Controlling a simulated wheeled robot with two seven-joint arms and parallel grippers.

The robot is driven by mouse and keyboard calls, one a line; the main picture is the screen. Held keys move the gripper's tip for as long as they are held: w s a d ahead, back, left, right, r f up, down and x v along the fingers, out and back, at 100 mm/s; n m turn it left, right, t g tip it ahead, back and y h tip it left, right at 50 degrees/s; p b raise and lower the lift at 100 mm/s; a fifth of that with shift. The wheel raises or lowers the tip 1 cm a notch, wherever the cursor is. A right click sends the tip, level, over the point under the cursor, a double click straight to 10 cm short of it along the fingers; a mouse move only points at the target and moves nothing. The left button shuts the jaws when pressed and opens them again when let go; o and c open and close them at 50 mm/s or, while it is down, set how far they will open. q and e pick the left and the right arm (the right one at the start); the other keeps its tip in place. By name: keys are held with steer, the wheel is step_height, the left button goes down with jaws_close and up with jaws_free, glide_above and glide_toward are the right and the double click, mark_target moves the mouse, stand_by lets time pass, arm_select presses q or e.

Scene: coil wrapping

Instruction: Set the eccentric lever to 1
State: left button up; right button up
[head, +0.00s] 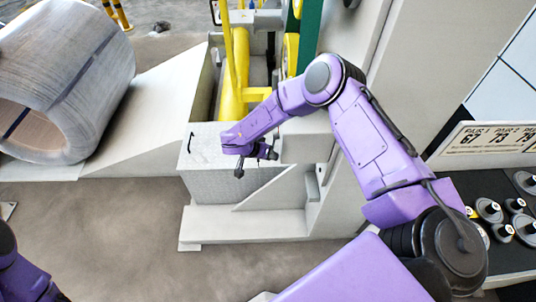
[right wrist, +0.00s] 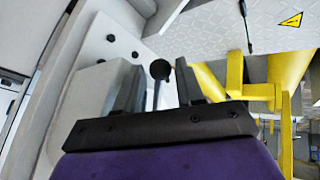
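The lever shows in the right wrist view as a black ball knob (right wrist: 160,69) on a thin grey rod. My right gripper (right wrist: 159,72) is open, with one dark finger on each side of the knob and rod. Gaps show on both sides, so the fingers do not appear closed on it. In the head view my right gripper (head: 258,153) is over the front right of the tread-plate box, and I cannot clearly make out the lever there. No number 1 or scale for the lever is readable. My left gripper is out of view; only part of my left arm shows at the lower left.
A pale panel with bolts (right wrist: 112,38) lies close beside the fingers. The tread-plate cover (head: 205,160) has a black handle (head: 192,144). Yellow machine parts (head: 233,75) stand behind.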

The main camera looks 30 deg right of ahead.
steer(key=b+v, duration=0.2)
steer(key=v, duration=0.8)
steer(key=shift+r, duration=0.25)
steer(key=shift+a, duration=0.15)
